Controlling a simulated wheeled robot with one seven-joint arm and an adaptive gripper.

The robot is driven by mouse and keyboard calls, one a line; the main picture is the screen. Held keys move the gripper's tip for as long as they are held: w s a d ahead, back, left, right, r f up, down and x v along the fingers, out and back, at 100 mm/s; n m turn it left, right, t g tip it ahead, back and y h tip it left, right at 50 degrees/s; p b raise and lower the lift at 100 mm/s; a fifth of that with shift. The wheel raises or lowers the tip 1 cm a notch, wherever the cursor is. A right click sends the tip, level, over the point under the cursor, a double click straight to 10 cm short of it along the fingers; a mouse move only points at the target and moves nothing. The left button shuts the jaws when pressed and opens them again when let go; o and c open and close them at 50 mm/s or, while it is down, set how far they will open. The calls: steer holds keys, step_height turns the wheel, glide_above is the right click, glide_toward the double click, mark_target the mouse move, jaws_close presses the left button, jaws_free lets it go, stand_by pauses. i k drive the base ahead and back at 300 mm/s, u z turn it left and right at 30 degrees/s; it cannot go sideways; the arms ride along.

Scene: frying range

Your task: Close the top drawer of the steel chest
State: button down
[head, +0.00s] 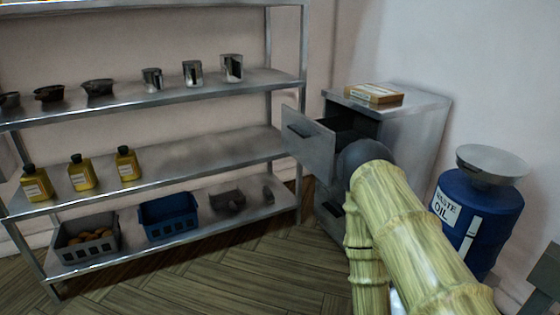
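The steel chest (416,140) stands against the wall, right of the middle. Its top drawer (309,145) is pulled well out toward the left, with a dark handle on its front and a dark inside showing. My arm, with a bamboo look, reaches up from the lower right and ends in a dark rounded joint in front of the chest. That joint covers part of the open drawer and the chest's front. My gripper does not show. I cannot tell whether any part of me touches the drawer. Lower drawers are mostly hidden behind my arm.
A flat box (373,95) lies on the chest. A blue waste oil drum (484,222) with a metal bowl (491,165) on top stands to the right. A steel shelf (200,184) with pots, yellow bottles and baskets stands left, close to the drawer front. Wooden floor (230,275) before it is clear.

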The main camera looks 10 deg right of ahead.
mark_target(317, 145)
steer(key=u, duration=0.15)
steer(key=i, duration=0.85)
steer(key=z, duration=0.7)
